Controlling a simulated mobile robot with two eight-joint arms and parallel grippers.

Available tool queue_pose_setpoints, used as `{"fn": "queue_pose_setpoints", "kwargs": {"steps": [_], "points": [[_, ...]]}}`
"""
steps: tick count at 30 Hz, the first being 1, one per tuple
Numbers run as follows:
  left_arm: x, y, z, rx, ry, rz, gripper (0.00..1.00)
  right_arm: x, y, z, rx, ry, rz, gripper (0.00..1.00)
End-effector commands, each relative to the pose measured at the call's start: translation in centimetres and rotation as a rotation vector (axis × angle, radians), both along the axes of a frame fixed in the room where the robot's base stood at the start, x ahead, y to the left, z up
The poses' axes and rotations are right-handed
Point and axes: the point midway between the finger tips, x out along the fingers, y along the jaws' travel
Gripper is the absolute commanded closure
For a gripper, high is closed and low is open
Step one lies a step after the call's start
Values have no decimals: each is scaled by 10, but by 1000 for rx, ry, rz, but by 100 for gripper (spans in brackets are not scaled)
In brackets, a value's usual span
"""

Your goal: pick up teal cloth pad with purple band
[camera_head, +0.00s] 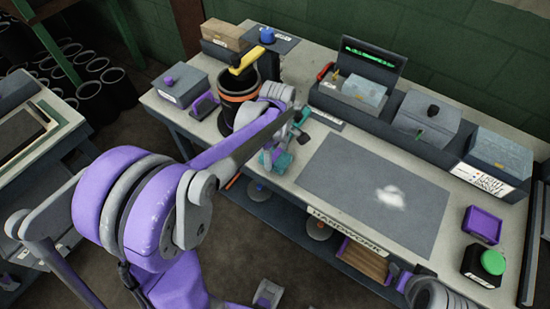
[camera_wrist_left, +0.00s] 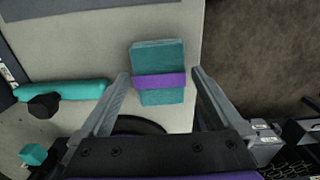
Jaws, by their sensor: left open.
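The teal cloth pad (camera_wrist_left: 158,56) with a purple band around it lies on the pale tabletop close to the table's edge in the left wrist view. My left gripper (camera_wrist_left: 159,76) is open, with one finger on each side of the pad and a visible gap to both. The pad's near end lies towards the gripper's palm. In the head view a small teal patch (camera_head: 283,163) shows at the table's front edge below my left gripper (camera_head: 276,150); the arm partly hides this area. My right gripper cannot be made out.
A teal roll-shaped thing (camera_wrist_left: 65,90) with a dark knob and a small teal block (camera_wrist_left: 33,154) lie left of the pad. A dark grey mat (camera_head: 350,180) covers the table's middle. A black and orange container (camera_head: 238,100) stands behind my left arm.

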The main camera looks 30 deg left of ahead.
Motion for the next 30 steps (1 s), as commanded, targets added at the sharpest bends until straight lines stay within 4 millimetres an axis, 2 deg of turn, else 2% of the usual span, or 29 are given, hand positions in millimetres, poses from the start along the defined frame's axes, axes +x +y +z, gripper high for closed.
{"fn": "queue_pose_setpoints", "kwargs": {"steps": [1, 5, 13, 25, 30], "points": [[1, 0, -9, 0, 0, 0, 0, 0, 0, -1, 0, 0, 0, 50], [0, 0, -21, 0, 0, 0, 0, 0, 0, -2, 0, 1, 0, 50], [0, 0, -24, 0, 0, 0, 0, 0, 0, -2, 0, 1, 0, 50], [0, 0, -23, 0, 0, 0, 72, 0, 0, -2, 0, 1, 0, 50], [0, 0, -23, 0, 0, 0, 74, 0, 0, -2, 0, 1, 0, 50]]}}
